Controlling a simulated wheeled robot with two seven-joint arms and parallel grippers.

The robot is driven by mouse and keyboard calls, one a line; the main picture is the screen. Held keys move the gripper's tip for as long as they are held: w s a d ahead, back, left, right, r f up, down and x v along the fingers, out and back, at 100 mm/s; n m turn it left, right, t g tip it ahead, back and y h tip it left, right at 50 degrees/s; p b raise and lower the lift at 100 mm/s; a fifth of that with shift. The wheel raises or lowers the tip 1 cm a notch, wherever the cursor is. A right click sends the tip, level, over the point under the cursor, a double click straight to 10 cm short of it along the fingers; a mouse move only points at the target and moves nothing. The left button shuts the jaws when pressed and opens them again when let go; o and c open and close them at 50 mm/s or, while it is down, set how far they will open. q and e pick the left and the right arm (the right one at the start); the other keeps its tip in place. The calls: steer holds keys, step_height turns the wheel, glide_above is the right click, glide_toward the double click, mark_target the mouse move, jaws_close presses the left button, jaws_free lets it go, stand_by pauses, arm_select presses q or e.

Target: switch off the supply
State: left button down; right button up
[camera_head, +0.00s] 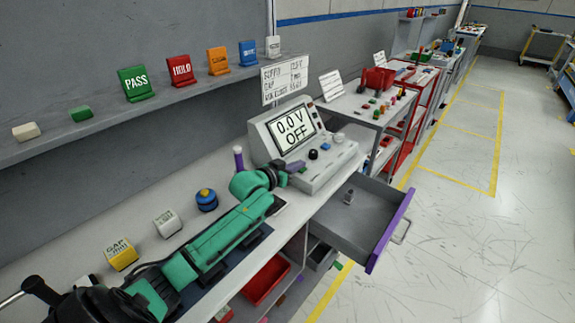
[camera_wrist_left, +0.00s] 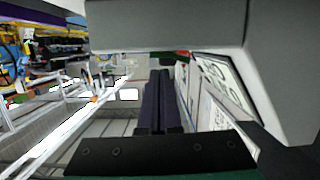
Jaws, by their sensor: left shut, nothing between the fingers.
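The power supply (camera_head: 285,125) is a light grey bench unit on the worktop, and its screen (camera_head: 293,130) reads "0.0 V OFF". A black knob (camera_head: 313,154), a blue button (camera_head: 326,146) and a pale round part (camera_head: 340,137) sit on its sloping lower front. My left gripper (camera_head: 297,167) is shut and empty at the left end of that lower front. I cannot tell whether it touches the panel. In the left wrist view its dark fingers (camera_wrist_left: 163,100) lie together. My right gripper is not in view.
An open grey drawer (camera_head: 345,220) with a purple front edge juts out below the supply. A blue round object (camera_head: 206,200), a white block (camera_head: 167,222) and a yellow block (camera_head: 121,253) stand on the worktop behind my left arm. Coloured signs stand on the shelf (camera_head: 150,110) above.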

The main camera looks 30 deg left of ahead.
arm_select(q)
steer(key=r+p, duration=0.2)
steer(key=r, duration=0.1)
steer(key=shift+d+r, duration=0.2)
steer(key=shift+r, duration=0.1)
steer(key=d+b+v, duration=0.1)
steer(key=b+v, duration=0.1)
steer(key=v, duration=0.8)
steer(key=shift+s+f+b, duration=0.25)
steer(key=shift+f+b, duration=0.05)
steer(key=shift+f, duration=0.05)
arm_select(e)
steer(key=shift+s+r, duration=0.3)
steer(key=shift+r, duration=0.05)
arm_select(q)
steer(key=shift+f, duration=0.1)
